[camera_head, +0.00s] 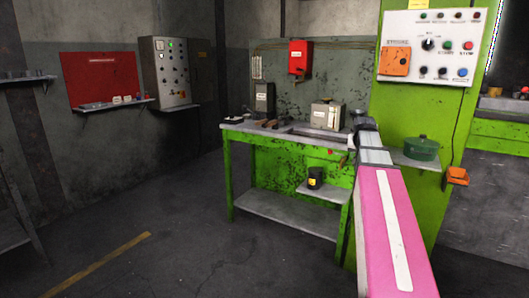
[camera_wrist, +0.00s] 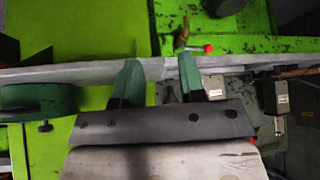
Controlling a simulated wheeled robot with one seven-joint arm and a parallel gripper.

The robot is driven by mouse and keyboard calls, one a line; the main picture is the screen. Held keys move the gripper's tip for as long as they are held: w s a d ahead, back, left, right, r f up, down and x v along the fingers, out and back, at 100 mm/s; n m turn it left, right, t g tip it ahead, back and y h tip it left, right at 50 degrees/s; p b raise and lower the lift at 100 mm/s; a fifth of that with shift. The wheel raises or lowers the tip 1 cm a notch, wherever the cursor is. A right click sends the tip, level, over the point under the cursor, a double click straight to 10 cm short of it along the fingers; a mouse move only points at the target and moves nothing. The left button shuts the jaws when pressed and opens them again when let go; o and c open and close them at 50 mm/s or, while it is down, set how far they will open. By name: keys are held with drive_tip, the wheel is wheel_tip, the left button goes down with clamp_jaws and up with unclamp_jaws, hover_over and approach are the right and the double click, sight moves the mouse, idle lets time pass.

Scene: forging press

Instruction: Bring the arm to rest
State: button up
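My gripper (camera_wrist: 160,64) shows in the wrist view with two green fingers standing apart. Nothing is seen held between them. A grey shelf or bench edge (camera_wrist: 90,72) runs across the view behind the fingers; I cannot tell how close it is. In the head view my pink arm reaches from the bottom right up towards the right end of the green workbench (camera_head: 229,176). The gripper itself cannot be made out there.
A green pot (camera_head: 421,148) sits on a small shelf right of my arm, below a control panel (camera_head: 430,47). The bench carries a grey box (camera_head: 327,115) and tools. The floor (camera_head: 150,225) at left is clear.

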drive_tip(key=s+a+f+n+g, duration=0.1)
drive_tip(key=s+a+f, duration=0.25)
drive_tip(key=f, duration=0.35)
drive_tip(key=s+a+f+g+y, duration=0.1)
drive_tip(key=s+a+f, duration=0.1)
drive_tip(key=a+f, duration=0.3)
drive_tip(key=s+a+f+n+g, duration=0.1)
drive_tip(key=s+a+f, duration=0.2)
drive_tip(key=f, duration=0.5)
drive_tip(key=s+a+f+g, duration=0.1)
drive_tip(key=s+a+f, duration=0.3)
drive_tip(key=s+f, duration=0.3)
drive_tip(key=s+a+f+n+g+y, duration=0.1)
drive_tip(key=s+a+f+g, duration=0.1)
drive_tip(key=s+a+f, duration=0.3)
wheel_tip(320, 180, down, 4)
drive_tip(key=s, duration=0.2)
drive_tip(key=shift+s+r+g, duration=0.15)
drive_tip(key=shift+s+g, duration=0.15)
drive_tip(key=shift+s, duration=0.05)
clamp_jaws()
